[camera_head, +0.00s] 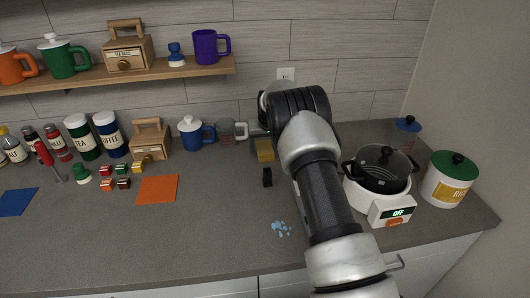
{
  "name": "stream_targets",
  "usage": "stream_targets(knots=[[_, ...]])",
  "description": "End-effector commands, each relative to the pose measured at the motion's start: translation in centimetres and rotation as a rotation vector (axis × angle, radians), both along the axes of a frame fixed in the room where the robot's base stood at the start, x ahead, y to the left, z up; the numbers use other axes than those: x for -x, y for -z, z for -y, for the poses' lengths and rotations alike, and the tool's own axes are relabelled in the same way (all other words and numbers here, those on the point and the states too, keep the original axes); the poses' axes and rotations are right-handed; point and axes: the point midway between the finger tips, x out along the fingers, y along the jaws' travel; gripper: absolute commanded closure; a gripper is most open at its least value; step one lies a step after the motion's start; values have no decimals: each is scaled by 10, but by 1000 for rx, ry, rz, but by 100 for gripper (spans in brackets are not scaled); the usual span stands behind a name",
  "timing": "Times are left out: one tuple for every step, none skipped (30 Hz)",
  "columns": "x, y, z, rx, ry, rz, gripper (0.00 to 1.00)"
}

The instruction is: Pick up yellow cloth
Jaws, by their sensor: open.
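A small yellow piece (264,152), which looks like the yellow cloth, is toward the back of the counter, just left of my arm. It lies against a grey item that my arm partly covers. My arm reaches up from the bottom right and bends over near the back wall. My gripper cannot be made out and seems hidden behind the arm. A small dark block shape shows in front of the yellow piece; I cannot tell whether it is part of my gripper.
A light-blue spill (281,229) lies on the counter. At right are a black pot (380,178) on a white cooker and a rice canister (449,182). A blue mug (194,137) and a glass measuring cup (229,131) stand left of the arm.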

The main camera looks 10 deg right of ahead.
Motion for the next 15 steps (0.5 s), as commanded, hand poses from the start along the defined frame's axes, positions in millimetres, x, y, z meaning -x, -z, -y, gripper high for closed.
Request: stream_targets(knots=[[0, 0, 0, 0, 0, 0, 28], [0, 0, 0, 0, 0, 0, 28], [0, 0, 0, 0, 0, 0, 28], [0, 0, 0, 0, 0, 0, 28], [0, 0, 0, 0, 0, 0, 28], [0, 0, 0, 0, 0, 0, 28], [0, 0, 0, 0, 0, 0, 30], [0, 0, 0, 0, 0, 0, 35], [0, 0, 0, 0, 0, 0, 42], [0, 0, 0, 0, 0, 0, 47], [0, 0, 0, 0, 0, 0, 52], [0, 0, 0, 0, 0, 0, 58], [0, 0, 0, 0, 0, 0, 64], [0, 0, 0, 0, 0, 0, 69], [0, 0, 0, 0, 0, 0, 72]])
